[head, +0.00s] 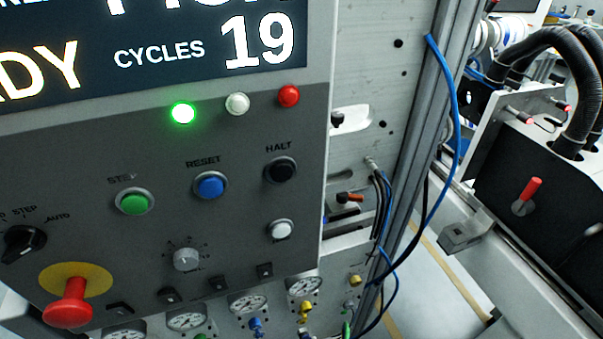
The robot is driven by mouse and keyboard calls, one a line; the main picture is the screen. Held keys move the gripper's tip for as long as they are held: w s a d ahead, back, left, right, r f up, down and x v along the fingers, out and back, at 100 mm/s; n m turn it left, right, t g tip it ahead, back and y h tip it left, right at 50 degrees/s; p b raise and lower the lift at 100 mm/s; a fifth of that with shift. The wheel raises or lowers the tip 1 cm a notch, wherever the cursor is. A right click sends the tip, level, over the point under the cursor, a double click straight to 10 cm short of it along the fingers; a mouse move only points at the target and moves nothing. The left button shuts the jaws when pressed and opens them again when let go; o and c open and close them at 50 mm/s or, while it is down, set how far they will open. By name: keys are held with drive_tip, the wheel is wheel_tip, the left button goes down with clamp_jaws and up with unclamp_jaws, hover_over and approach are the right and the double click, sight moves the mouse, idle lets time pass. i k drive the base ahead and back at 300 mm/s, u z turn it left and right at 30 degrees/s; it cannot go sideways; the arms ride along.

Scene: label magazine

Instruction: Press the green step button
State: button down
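The green step button (134,202) sits in a metal ring on the grey control panel (90,160), left of the middle of the head view. The label above it reads STEP, partly blurred. Nothing covers the button. Above the buttons, a display (160,50) shows CYCLES 19 and part of a word ending in DY. A green lamp (183,113) below the display is lit. My gripper does not show in this view.
A blue RESET button (211,185) and a black HALT button (281,170) are to the right of the green one. A red mushroom button (68,305) stands out at lower left, near a black selector (22,243). Blue hoses (447,110) hang at right.

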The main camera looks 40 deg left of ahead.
sight(133, 202)
drive_tip(key=z, duration=0.3)
drive_tip(key=k, duration=1.5)
drive_tip(key=u, duration=1.2)
